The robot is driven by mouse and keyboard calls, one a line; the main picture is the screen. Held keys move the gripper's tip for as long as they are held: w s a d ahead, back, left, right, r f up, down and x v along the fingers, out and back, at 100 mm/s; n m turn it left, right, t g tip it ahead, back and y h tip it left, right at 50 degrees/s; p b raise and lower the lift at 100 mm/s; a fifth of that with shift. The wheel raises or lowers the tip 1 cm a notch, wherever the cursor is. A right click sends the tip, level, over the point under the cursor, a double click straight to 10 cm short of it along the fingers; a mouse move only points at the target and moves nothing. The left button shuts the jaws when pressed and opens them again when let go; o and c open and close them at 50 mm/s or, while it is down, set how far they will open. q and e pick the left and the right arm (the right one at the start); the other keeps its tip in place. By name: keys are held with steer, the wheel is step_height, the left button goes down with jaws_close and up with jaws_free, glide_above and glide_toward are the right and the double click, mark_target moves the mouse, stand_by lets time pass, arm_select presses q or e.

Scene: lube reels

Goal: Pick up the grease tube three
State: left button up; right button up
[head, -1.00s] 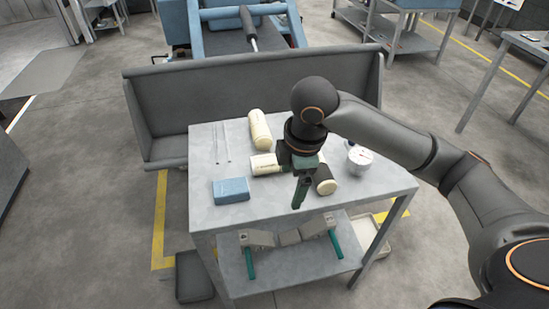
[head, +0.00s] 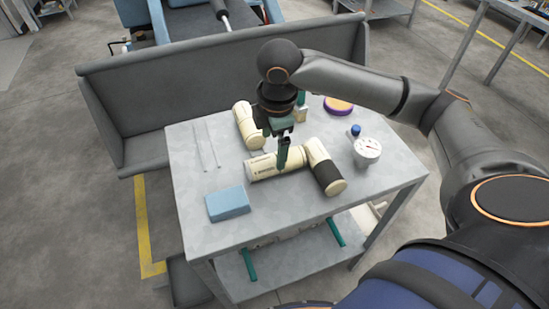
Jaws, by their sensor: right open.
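Three cream grease tubes lie on the grey metal table (head: 190,190); I cannot tell which is number three. One tube (head: 245,121) lies at the back left, partly behind my right gripper. One (head: 262,167) lies crosswise in the middle. One with a dark band (head: 324,167) lies to its right, pointing toward the front. My right gripper (head: 291,142) is open, with green fingers pointing down over the middle tube. Its near finger overlaps that tube in the picture; I cannot tell whether they touch. My left gripper is not in view.
A blue block (head: 228,203) lies at the front left, and two thin rods (head: 207,147) lie behind it. A white gauge (head: 367,149), a blue-capped item (head: 355,131) and a purple-and-yellow disc (head: 338,106) are at the right. A grey bench wall (head: 180,80) stands behind the table.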

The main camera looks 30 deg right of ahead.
mark_target(274, 159)
steer(key=shift+f, duration=0.7)
step_height(274, 159, down, 4)
steer(key=shift+r+b, duration=0.15)
steer(key=shift+b, duration=0.45)
steer(key=shift+f, duration=0.4)
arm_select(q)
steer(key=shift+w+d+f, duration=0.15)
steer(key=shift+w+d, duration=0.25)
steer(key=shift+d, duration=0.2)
